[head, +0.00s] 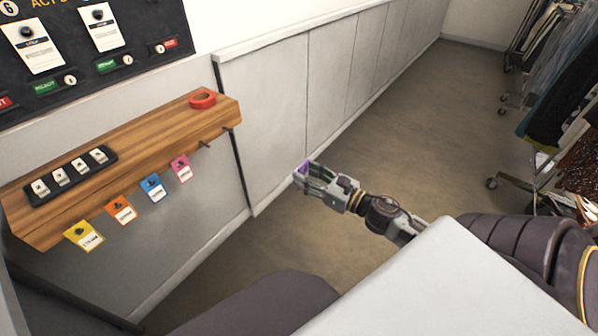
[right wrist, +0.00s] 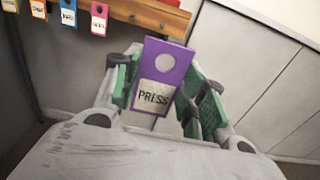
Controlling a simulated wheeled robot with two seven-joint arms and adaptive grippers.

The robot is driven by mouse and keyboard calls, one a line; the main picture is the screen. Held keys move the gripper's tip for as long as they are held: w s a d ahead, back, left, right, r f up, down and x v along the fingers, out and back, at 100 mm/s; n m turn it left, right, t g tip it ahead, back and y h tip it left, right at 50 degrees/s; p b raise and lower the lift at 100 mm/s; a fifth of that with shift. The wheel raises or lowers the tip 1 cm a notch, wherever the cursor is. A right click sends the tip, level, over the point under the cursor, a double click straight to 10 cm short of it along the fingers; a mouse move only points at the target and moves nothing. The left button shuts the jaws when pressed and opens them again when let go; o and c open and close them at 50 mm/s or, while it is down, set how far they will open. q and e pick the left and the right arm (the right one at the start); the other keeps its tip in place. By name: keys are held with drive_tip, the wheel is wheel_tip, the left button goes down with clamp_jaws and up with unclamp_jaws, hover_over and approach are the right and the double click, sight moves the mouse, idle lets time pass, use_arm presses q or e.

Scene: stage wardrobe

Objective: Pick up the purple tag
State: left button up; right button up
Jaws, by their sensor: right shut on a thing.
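The purple tag (right wrist: 181,57) is held between the fingers of my right gripper (right wrist: 165,95). In the right wrist view it has a round hole near its top and a pale label reading "PRESS". In the head view only a small purple part of the tag (head: 304,168) shows at the fingertips of my right gripper (head: 306,175). The gripper is shut on the tag and is apart from the wooden shelf, to its right, above the floor. My left gripper is not in view.
Yellow (head: 83,236), orange (head: 121,210), blue (head: 154,187) and pink (head: 181,168) tags hang along the front of the wooden shelf (head: 150,140). Clothes racks (head: 560,90) stand at right. The middle floor is clear.

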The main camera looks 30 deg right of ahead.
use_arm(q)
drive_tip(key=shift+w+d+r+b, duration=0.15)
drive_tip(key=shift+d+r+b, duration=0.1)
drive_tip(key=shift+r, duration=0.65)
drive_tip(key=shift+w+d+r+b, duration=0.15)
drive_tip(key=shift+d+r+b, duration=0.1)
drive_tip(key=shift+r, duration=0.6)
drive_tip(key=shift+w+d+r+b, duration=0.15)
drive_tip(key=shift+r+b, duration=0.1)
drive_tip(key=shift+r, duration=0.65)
use_arm(e)
drive_tip(key=v, duration=1.4)
